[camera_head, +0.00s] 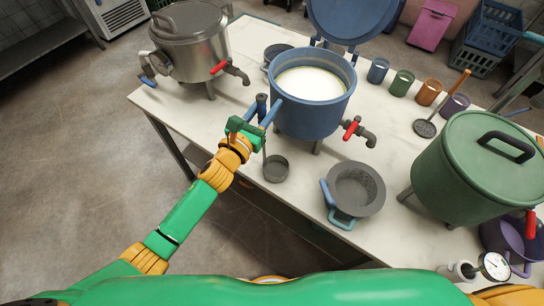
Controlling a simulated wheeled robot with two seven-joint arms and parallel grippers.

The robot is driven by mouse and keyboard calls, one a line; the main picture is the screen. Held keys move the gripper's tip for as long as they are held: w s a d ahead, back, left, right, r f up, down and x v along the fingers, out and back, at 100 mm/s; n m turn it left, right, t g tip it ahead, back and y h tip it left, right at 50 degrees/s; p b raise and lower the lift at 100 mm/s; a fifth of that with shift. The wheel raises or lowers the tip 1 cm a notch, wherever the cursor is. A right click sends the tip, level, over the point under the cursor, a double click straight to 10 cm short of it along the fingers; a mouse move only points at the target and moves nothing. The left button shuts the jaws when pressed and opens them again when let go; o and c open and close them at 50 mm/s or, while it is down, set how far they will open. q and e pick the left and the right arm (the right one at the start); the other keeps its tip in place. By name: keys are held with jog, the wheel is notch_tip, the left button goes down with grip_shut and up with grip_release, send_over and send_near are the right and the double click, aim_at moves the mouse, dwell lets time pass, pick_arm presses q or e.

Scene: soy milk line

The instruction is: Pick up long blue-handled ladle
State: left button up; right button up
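A long ladle stands near the table's front edge, left of the blue pot. Its dark blue handle (262,103) points up, and its round grey bowl (276,169) is at the lower end. My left gripper (248,130) is at the handle, its green fingers overlapping the shaft below the blue grip. The fingers and shaft overlap so closely that I cannot tell whether they are closed on it. My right gripper is out of view.
The blue pot (310,117) of white liquid stands just right of the ladle. A grey strainer pot (355,190) is near the front edge, with a green lidded pot (470,170) further right. A steel pot (190,45) stands at the back left. Several cups line the back.

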pick_arm(q)
grip_shut()
